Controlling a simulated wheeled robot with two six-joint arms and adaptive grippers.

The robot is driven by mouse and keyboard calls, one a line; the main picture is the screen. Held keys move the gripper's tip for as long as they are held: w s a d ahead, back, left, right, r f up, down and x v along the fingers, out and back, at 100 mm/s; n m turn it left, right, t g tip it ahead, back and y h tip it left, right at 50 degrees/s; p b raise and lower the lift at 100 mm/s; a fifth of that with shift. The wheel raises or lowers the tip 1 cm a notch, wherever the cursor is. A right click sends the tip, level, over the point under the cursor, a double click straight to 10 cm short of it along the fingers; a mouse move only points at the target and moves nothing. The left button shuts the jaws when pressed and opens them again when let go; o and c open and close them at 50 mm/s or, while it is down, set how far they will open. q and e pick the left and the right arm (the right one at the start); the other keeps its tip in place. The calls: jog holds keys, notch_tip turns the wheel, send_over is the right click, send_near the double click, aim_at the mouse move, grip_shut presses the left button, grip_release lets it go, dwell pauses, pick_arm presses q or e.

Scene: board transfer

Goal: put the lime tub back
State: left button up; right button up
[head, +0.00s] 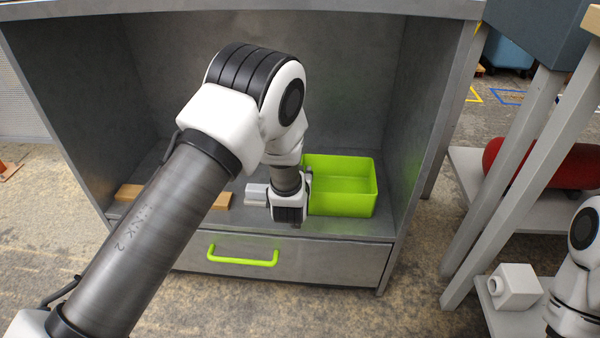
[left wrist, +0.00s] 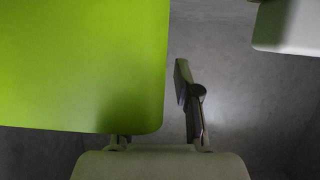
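The lime tub (head: 345,199) is an open-topped rectangular box. It stands upright at the right of the cabinet's open compartment, above the drawer. My left gripper (head: 290,215) is low in the compartment, right at the tub's left side. In the left wrist view the tub (left wrist: 80,65) fills the upper left and hides one finger. The other finger shows to the right of the tub's edge, with a gap between them, so the gripper looks open. Whether the hidden finger touches the tub cannot be told. My right gripper is out of view; only part of that arm shows.
A pale grey block (head: 257,193) lies just left of my left gripper. Wooden bars (head: 130,193) lie further left. The cabinet's side wall (head: 407,120) stands close right of the tub. The drawer (head: 330,262) below is shut. A side rack holds a red cylinder (head: 575,166) and a white block (head: 516,285).

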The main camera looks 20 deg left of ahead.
pick_arm(q)
jog(key=shift+r, duration=0.15)
jog(key=p+v, duration=0.6)
jog(key=v, duration=0.6)
jog(key=s+a+f+m+g+h, duration=0.1)
jog(key=s+f+g, duration=0.2)
jog(key=s+f, duration=0.35)
jog(key=s+a+f+g, duration=0.2)
jog(key=s+f+g, duration=0.1)
jog(key=s+f, duration=0.35)
jog(key=s+f+m+g+h, duration=0.1)
jog(key=s+f+g, duration=0.2)
jog(key=s, duration=0.6)
jog(key=s+f+g+h, duration=0.1)
jog(key=s+f+g, duration=0.3)
jog(key=s, duration=0.6)
jog(key=shift+m+h+b, duration=0.3)
jog(key=shift+m, duration=0.1)
